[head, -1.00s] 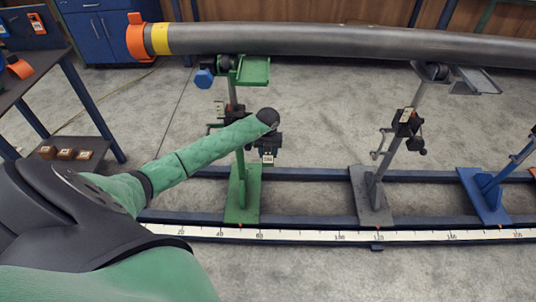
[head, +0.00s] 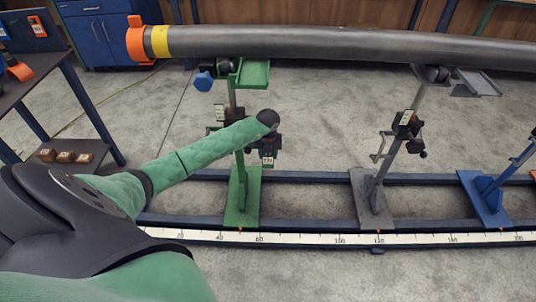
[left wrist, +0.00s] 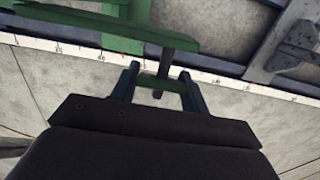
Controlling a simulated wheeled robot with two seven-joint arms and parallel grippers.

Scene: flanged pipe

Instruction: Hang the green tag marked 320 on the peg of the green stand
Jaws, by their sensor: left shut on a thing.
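The green stand (head: 243,195) stands at centre-left in the head view, its cradle under the pipe. My left gripper (head: 266,150) is just right of its post, partly hidden behind my forearm. A small pale label (head: 267,161) shows at its jaws, too small to read. In the left wrist view my left gripper (left wrist: 160,87) is shut on a green piece, which seems to be the green tag (left wrist: 150,81). A dark rod, seemingly the peg (left wrist: 166,66), crosses the tag between the fingers. I cannot tell whether it passes through the tag's hole. My right gripper is out of view.
A long grey pipe (head: 330,44) with an orange end ring (head: 135,42) spans the top. A grey stand (head: 370,195) and a blue stand (head: 487,195) are to the right, on blue rails with a white scale (head: 300,238). A dark shelf unit (head: 75,145) is at left.

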